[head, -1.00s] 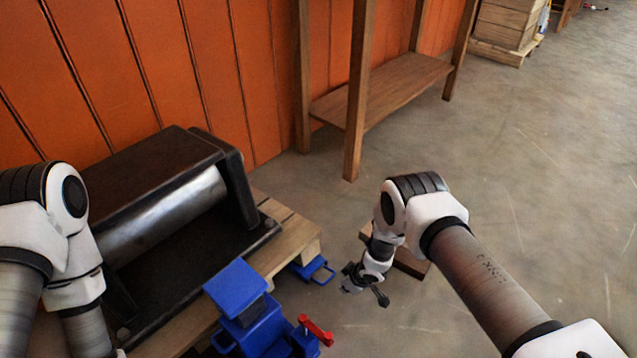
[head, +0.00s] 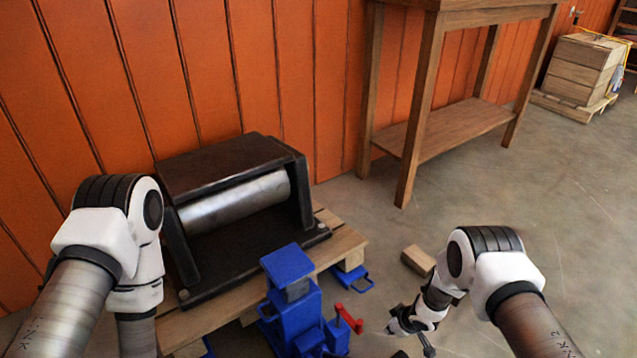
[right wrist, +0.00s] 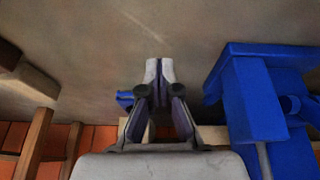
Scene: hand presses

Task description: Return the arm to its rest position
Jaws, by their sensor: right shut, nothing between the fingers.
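My right arm reaches in from the right of the head view, bent at the elbow. Its gripper (head: 404,338) hangs low near the bottom edge, to the right of the blue press (head: 296,312) and its red handle (head: 346,318). In the right wrist view the fingers (right wrist: 160,70) are together with nothing between them. The blue press also shows there at the right (right wrist: 252,100), apart from the fingers. My left arm shows at the left of the head view; its gripper is out of sight.
A black press with a steel roller (head: 240,200) stands on a wooden pallet (head: 345,247) by the orange wall. A wooden block (head: 418,260) lies on the floor beside my right arm. A wooden table (head: 450,135) stands behind.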

